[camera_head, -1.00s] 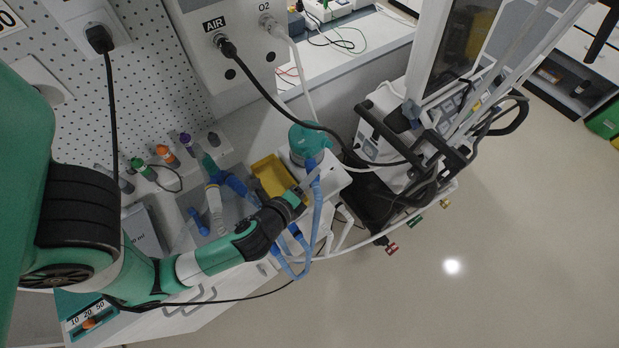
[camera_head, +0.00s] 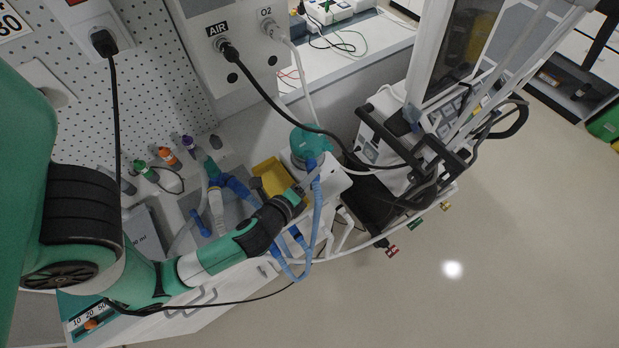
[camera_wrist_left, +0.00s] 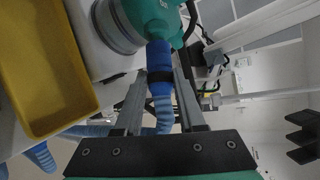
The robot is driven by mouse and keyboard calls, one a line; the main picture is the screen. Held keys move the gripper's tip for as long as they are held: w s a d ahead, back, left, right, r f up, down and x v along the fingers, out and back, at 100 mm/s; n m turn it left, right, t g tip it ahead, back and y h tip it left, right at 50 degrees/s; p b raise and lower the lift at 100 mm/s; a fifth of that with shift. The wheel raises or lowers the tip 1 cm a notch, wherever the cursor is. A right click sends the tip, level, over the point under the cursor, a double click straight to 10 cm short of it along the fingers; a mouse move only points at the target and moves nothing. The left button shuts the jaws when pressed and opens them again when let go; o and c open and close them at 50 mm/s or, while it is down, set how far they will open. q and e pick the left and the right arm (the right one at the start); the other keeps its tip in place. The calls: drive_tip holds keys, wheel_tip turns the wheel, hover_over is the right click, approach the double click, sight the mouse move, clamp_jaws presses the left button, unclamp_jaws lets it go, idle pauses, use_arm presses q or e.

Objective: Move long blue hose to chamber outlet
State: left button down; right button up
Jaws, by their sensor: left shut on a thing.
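My left gripper (camera_head: 310,181) is shut on the blue end cuff of the long blue hose (camera_head: 317,210). The hose hangs below the gripper and loops back at the bottom. The teal chamber (camera_head: 306,143) sits just above the gripper in the head view. In the left wrist view, the blue cuff (camera_wrist_left: 159,58) is between the finger bars and its far end meets or nearly meets the teal chamber body (camera_wrist_left: 150,14). I cannot tell whether it is seated on the outlet, which the cuff hides. My right gripper is not in view.
A yellow tray (camera_head: 270,178) lies left of the chamber and shows large in the left wrist view (camera_wrist_left: 42,70). Other blue connectors (camera_head: 238,186) and coloured-cap items stand on the left counter. A black cable (camera_head: 270,98) runs past the chamber. The ventilator machine (camera_head: 390,135) stands right.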

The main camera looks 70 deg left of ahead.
use_arm(q)
drive_tip(key=shift+a+r+p, duration=0.1)
drive_tip(key=shift+a+p, duration=0.3)
drive_tip(key=shift+a, duration=0.35)
idle(0.7)
drive_tip(key=shift+c, duration=2.1)
unclamp_jaws()
drive_tip(key=v, duration=1.1)
drive_tip(key=shift+s+d+b, duration=0.2)
drive_tip(key=shift+b, duration=0.25)
